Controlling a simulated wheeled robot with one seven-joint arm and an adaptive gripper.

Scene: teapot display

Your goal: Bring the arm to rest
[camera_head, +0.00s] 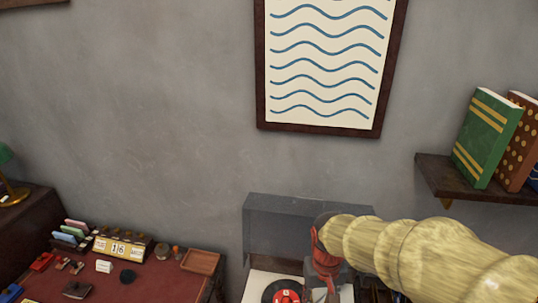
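My arm, pale yellow and segmented, reaches in from the lower right. My gripper (328,285) is at its end, pointing down at the bottom edge of the view in front of a grey box-like lid. The wrist part is red and dark. The fingertips are small and partly cut off, so I cannot tell whether they are open or shut, or whether they hold anything. No teapot shows.
A black disc with a red centre (285,294) lies left of my gripper, below the grey lid (285,225). A desk (165,285) with a calendar (118,248) and a small wooden tray (201,261) is at left. A shelf (440,175) holds books at right.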

